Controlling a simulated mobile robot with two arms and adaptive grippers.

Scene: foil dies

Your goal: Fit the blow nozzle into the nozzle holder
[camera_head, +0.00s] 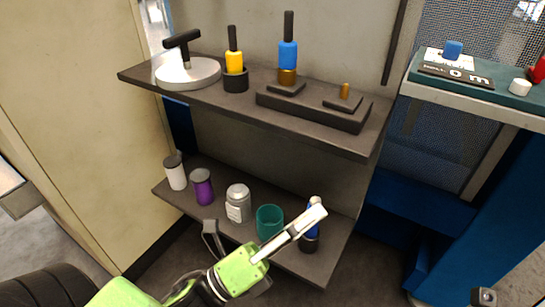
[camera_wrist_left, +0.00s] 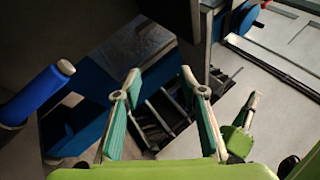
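I cannot tell for certain which item is the blow nozzle. A yellow-bodied tool with a black stem (camera_head: 234,62) stands upright in a small black cup (camera_head: 236,83) on the upper shelf, which may be the nozzle in its holder. A blue piece with a light top (camera_head: 312,232) stands in a black base on the lower shelf, partly hidden by my left finger. A blue cylinder (camera_wrist_left: 38,95) shows at the left in the left wrist view. My left gripper (camera_head: 262,224) is open and empty in front of the lower shelf; its spread fingers show in the wrist view (camera_wrist_left: 160,76). My right gripper (camera_wrist_left: 243,122) shows only partly.
The upper shelf (camera_head: 205,99) holds a T-handle on a round base (camera_head: 188,75), a blue-handled tool (camera_head: 288,56) and a dark block (camera_head: 310,108). The lower shelf holds a white jar (camera_head: 175,175), purple jar (camera_head: 202,188), grey jar (camera_head: 238,204) and teal cup (camera_head: 269,221).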

